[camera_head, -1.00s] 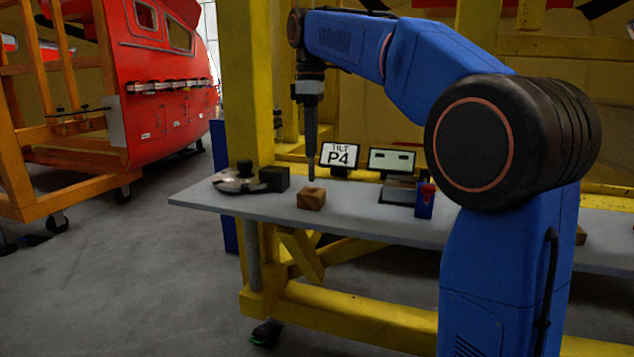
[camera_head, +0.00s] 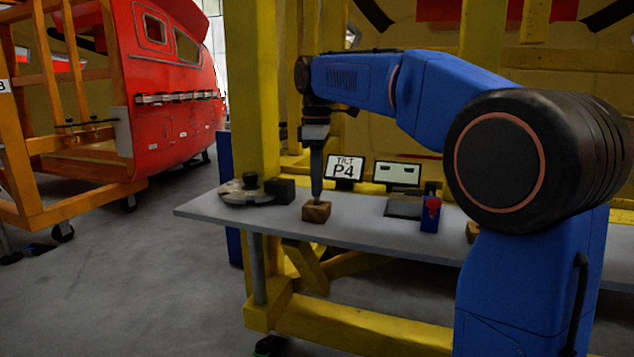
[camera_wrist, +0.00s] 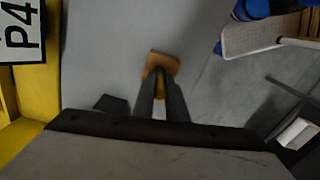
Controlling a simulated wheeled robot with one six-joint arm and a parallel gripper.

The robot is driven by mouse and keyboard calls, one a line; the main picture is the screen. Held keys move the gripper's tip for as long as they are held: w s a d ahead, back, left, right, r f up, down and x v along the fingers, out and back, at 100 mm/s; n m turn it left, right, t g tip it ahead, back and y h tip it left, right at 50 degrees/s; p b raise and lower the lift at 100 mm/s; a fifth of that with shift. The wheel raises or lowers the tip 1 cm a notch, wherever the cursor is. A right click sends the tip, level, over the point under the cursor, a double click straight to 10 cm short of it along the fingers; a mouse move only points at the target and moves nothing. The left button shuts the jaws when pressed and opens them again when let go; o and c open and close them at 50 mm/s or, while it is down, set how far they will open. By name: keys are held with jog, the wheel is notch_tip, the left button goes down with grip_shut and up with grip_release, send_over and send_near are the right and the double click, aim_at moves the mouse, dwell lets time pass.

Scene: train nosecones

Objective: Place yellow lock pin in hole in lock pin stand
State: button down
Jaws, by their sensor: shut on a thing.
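A small brown wooden block, which looks like the lock pin stand (camera_head: 316,214), sits on the grey table. The stand also shows in the wrist view (camera_wrist: 171,62), just past my fingertips. My gripper (camera_head: 317,198) points straight down, with its long fingertips at the top of the stand. In the wrist view my gripper (camera_wrist: 160,72) is shut on the yellow lock pin (camera_wrist: 160,104), a thin yellow strip between the fingers. The fingertips hide the hole and the pin's lower end, so I cannot tell whether the pin is in the hole.
On the grey table (camera_head: 370,232), a round metal part (camera_head: 238,194) and a black block (camera_head: 283,190) stand left of the stand. A P4 sign (camera_head: 345,171), a screen (camera_head: 397,175) and a blue holder with a red item (camera_head: 430,213) are to the right.

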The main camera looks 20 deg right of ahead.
jog(key=c, duration=1.8)
grip_release()
jog(key=shift+o, duration=0.2)
jog(key=shift+r, duration=0.1)
notch_tip(320, 180, up, 12)
jog(key=shift+r, duration=0.1)
jog(key=s+d+f+m+t, duration=0.2)
jog(key=s+f+m, duration=0.4)
jog(key=s+f, duration=1)
jog(key=s+d+f+m+t, duration=0.2)
jog(key=s+d+f+m, duration=0.3)
jog(key=s+f, duration=1.2)
notch_tip(320, 180, down, 3)
jog(key=shift+s+f+m+t, duration=0.15)
jog(key=shift+m+t, duration=0.25)
jog(key=shift+m, duration=0.6)
